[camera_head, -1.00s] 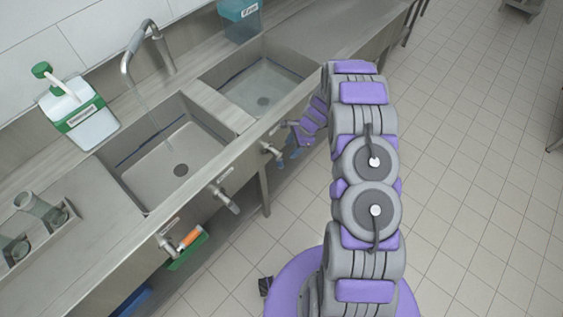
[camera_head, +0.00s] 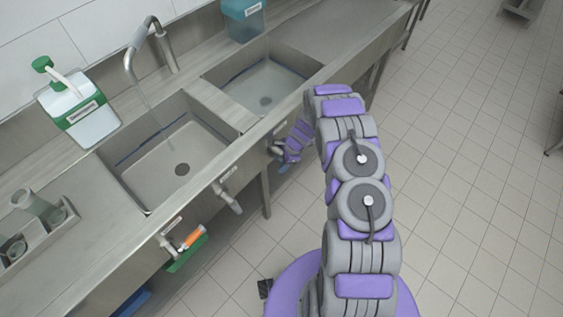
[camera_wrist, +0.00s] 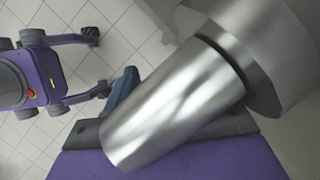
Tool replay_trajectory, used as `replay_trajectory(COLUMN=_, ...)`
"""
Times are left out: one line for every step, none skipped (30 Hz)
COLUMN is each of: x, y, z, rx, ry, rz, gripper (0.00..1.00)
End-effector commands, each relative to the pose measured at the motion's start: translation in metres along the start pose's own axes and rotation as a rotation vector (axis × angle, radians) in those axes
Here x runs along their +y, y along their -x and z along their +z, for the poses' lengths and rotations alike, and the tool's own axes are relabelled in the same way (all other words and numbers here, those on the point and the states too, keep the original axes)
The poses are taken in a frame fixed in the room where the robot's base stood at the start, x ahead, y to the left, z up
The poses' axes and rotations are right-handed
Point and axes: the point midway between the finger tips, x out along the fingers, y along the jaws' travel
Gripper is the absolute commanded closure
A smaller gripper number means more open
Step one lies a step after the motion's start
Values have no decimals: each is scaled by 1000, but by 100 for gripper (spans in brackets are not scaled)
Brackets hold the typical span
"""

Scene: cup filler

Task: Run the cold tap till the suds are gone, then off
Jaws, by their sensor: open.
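A curved steel spout (camera_head: 134,55) runs a thin stream of water into the left basin (camera_head: 165,185). No suds can be made out there. Along the counter front are a left valve handle (camera_head: 163,243), a middle handle (camera_head: 228,198) and a right handle (camera_head: 274,149). Their labels are too small to read, so I cannot tell which is cold. My gripper (camera_head: 284,160) is open at the right handle and partly covers it. In the wrist view a thick metal handle (camera_wrist: 170,110) fills the middle, very close in front of the fingers, hiding part of them.
The right basin (camera_head: 263,88) holds shallow clear water. A green-topped detergent bottle (camera_head: 88,118) and a rack with glassware (camera_head: 40,212) stand on the counter. A green holder with an orange item (camera_head: 191,239) hangs at the front.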

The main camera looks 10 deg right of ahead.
Motion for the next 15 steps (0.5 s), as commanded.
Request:
replay_trajectory(x=0, y=1, z=-2, rx=-1, ry=-1, rz=-1, gripper=47)
replay_trajectory(x=0, y=1, z=-2, rx=-2, ry=-1, rz=-1, gripper=50)
replay_trajectory(x=0, y=1, z=-2, rx=-2, ry=-2, rz=-1, gripper=54)
replay_trajectory(x=0, y=1, z=-3, rx=-2, ry=-2, rz=-1, gripper=57)
replay_trajectory(x=0, y=1, z=-3, rx=-3, ry=-2, rz=-1, gripper=60)
replay_trajectory(x=0, y=1, z=-4, rx=-3, ry=-2, rz=-1, gripper=64)
replay_trajectory(x=0, y=2, z=-4, rx=-4, ry=-2, rz=-1, gripper=66)
replay_trajectory(x=0, y=2, z=-4, rx=-4, ry=-2, rz=-1, gripper=69)
replay_trajectory(x=0, y=2, z=-4, rx=-4, ry=-2, rz=-1, gripper=73)
replay_trajectory(x=0, y=2, z=-4, rx=-4, ry=-2, rz=-1, gripper=76)
replay_trajectory(x=0, y=2, z=-4, rx=-3, ry=-2, rz=-1, gripper=79)
replay_trajectory(x=0, y=1, z=-4, rx=-3, ry=-2, rz=-1, gripper=83)
replay_trajectory(x=0, y=1, z=-3, rx=-2, ry=-2, rz=-1, gripper=86)
replay_trajectory(x=0, y=1, z=-3, rx=-2, ry=-2, rz=-1, gripper=88)
replay_trajectory(x=0, y=1, z=-3, rx=-2, ry=-2, rz=-1, gripper=92)
